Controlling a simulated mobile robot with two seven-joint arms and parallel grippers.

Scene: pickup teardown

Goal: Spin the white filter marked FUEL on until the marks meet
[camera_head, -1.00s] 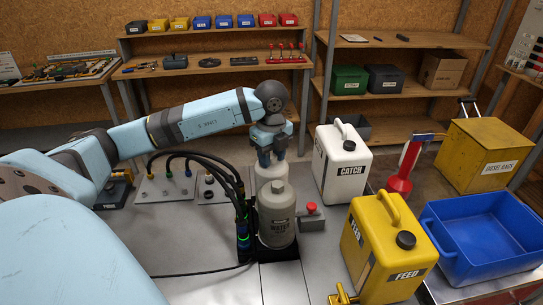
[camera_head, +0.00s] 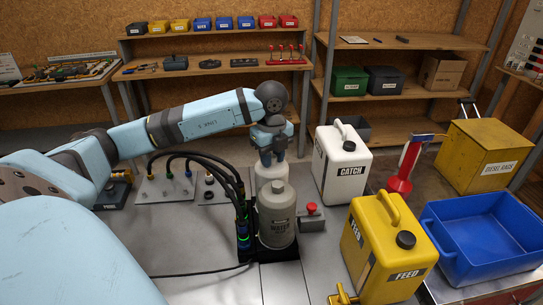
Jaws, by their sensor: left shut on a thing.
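A white filter (camera_head: 268,176) stands behind a grey canister marked WATER (camera_head: 277,222); the canister hides its lower part and I see no FUEL label or marks on it. My left gripper (camera_head: 271,161) points down over the top of the white filter and is shut on it. The left arm comes in from the left across the bench. My right gripper is not in view.
Black hoses (camera_head: 205,160) arch close on the left of the filter. A white CATCH can (camera_head: 340,165), a red-button box (camera_head: 311,217) and a yellow FEED can (camera_head: 385,250) stand to the right. A blue tray (camera_head: 487,268) is at far right.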

